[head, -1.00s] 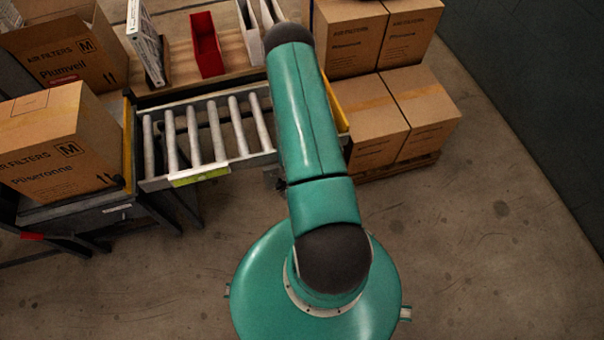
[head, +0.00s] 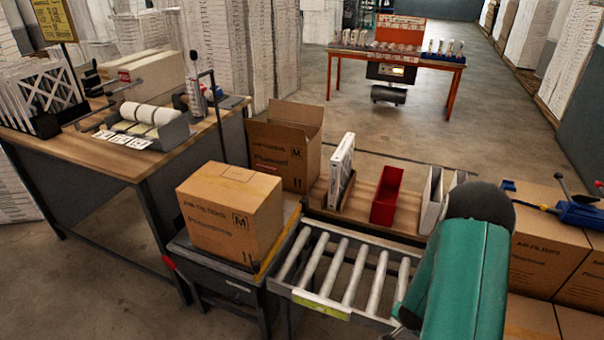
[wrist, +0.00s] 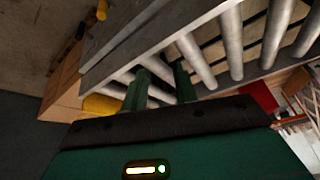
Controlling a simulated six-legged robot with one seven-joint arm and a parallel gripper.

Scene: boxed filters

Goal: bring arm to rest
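My arm (head: 462,275), green with a dark rounded joint, rises at the lower right of the head view. It stands in front of the right end of the roller conveyor (head: 322,306). In the wrist view my gripper (wrist: 160,82) shows two green fingers set apart, with nothing held between them. The conveyor's metal side rail (wrist: 120,62) and grey rollers lie beyond the fingers. The head view does not clearly show the gripper, as the arm hides most of that area.
A closed filter carton (head: 230,215) sits left of the conveyor, with an open carton (head: 284,150) behind it. A red bin (head: 386,195) and a white filter (head: 341,168) stand on the wooden bench behind. Stacked cartons (head: 545,245) are right of my arm. Open floor lies farther back.

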